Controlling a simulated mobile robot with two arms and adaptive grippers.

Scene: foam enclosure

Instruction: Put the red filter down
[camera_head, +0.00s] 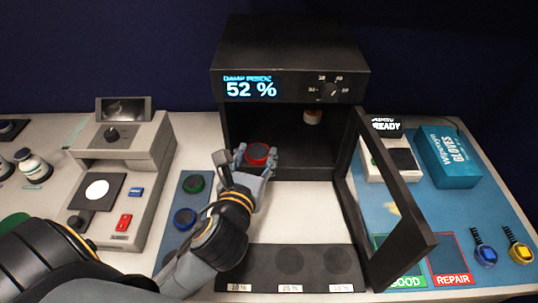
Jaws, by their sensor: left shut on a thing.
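The red filter (257,152) is a small round piece with a dark centre and a red rim. My left gripper (256,160) is shut on it, with a grey finger at each side. It holds the filter at the left front of the opening of the black cabinet (290,50), whose display reads 52 %. I cannot tell whether the filter touches anything below it. My right gripper is not in view.
The cabinet's door (395,200) stands open on the right. A blue tray (165,250) with a green filter (194,183) and a blue filter (185,217) is left of my arm. A dark strip (265,258) with several round marks lies in front. The white surface between is clear.

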